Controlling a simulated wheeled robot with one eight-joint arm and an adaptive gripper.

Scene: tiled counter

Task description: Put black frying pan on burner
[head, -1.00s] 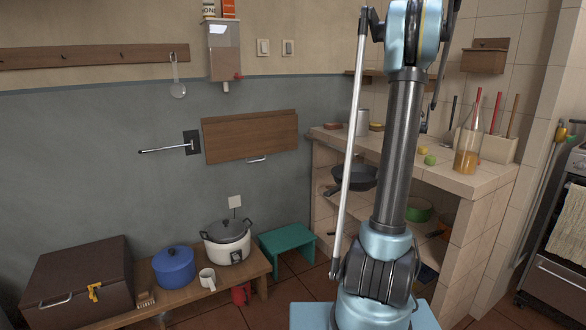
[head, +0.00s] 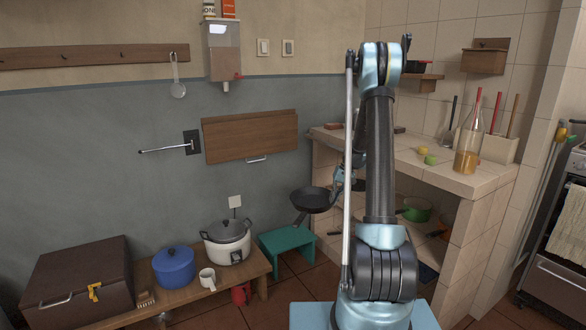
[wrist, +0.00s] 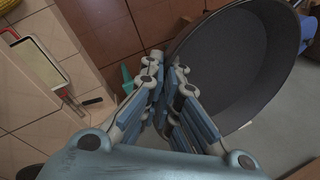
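The black frying pan (head: 311,199) is in the air in front of the tiled counter, above and beside the green stool in the head view. Its handle points to the lower left. In the wrist view the pan (wrist: 235,65) fills the upper right, its inside empty. My gripper (wrist: 167,78) has its fingers close together at the pan's near rim, and seems shut on it; the exact contact is hidden. In the head view my arm partly hides the gripper (head: 338,188). The stove (head: 570,225) is cut off at the right edge, and I cannot make out a burner clearly.
The tiled counter (head: 455,178) holds a bottle (head: 469,145) and small fruit. A green pot (head: 416,210) sits on the shelf below. The green stool (head: 287,244) and a bench with a blue pot (head: 174,267) and rice cooker (head: 228,242) stand left.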

